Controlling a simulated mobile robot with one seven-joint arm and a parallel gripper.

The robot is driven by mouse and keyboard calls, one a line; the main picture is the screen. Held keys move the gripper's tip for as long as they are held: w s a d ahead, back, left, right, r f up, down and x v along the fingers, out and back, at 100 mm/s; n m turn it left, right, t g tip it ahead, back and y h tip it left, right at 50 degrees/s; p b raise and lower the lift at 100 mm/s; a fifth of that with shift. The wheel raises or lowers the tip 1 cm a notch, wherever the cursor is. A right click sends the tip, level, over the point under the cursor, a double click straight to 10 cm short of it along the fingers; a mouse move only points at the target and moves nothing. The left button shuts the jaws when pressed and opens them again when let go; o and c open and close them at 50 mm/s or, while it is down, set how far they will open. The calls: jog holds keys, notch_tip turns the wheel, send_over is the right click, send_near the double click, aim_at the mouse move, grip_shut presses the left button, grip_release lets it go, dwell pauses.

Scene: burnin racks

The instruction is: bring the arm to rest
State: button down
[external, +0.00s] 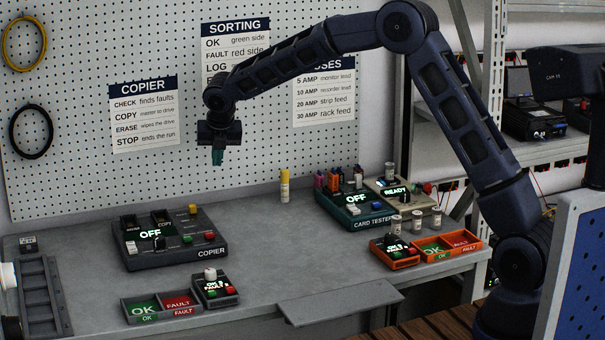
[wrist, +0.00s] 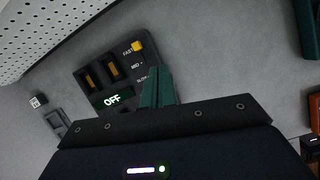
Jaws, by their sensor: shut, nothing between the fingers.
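My gripper (external: 218,157) hangs in the air above the back of the bench, pointing down, between the copier and the pegboard signs. In the wrist view its green fingers (wrist: 157,87) are together with nothing between them. My arm arches over from the right side of the external view. The copier (external: 172,238) sits on the bench below my gripper, its display reading OFF. It also shows in the wrist view (wrist: 112,78), partly hidden behind my gripper.
A card tester (external: 368,222) reading OFF and a unit reading READY (external: 397,191) stand at right. OK/FAULT trays stand at front left (external: 161,307) and right (external: 447,246). The bench middle (external: 275,245) is clear.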

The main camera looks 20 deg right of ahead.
jog(key=s+d+r+m, duration=0.6)
jog(key=s+d, duration=0.1)
jog(key=d, duration=0.3)
jog(key=s+d+r+m, duration=0.5)
jog(key=s+d+r, duration=0.1)
jog(key=d, duration=0.4)
jog(key=s+d+r+m, duration=0.6)
jog(key=s+d, duration=0.1)
jog(key=d, duration=0.4)
jog(key=s+d+f+m, duration=0.1)
jog(key=s+d+m, duration=0.3)
jog(key=s, duration=0.5)
jog(key=s+d+f+m, duration=0.1)
jog(key=s+d+m, duration=0.4)
jog(key=s, duration=0.4)
jog(key=s+d+f+m, duration=0.2)
jog(key=s+d+m, duration=0.3)
jog(key=s, duration=0.5)
jog(key=shift+m, duration=1.1)
